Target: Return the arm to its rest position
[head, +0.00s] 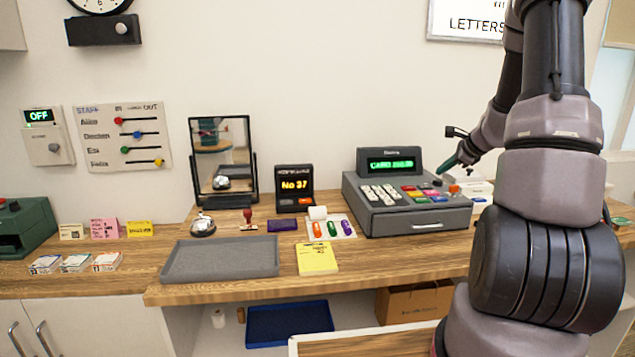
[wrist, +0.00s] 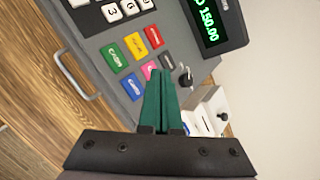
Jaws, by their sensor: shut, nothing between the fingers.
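My gripper (head: 454,162) is at the right end of the grey cash register (head: 420,217), over its coloured keys in the head view. In the wrist view its two green fingers (wrist: 160,101) are together with nothing between them. They point at the register (wrist: 88,52) near the coloured keys and a small black knob. I cannot tell whether the fingertips touch a key. My arm reaches in from the right side of the head view and hides part of the counter there. The register's green display is lit.
A grey tray (head: 222,272), a bell (head: 203,226), a yellow pad (head: 317,258), a number display (head: 294,187) and a mirror (head: 222,150) are on the wooden counter left of the register. White items (wrist: 206,110) stand beside the register. A blue tray (head: 290,323) and a cardboard box (head: 415,301) are on the shelf below.

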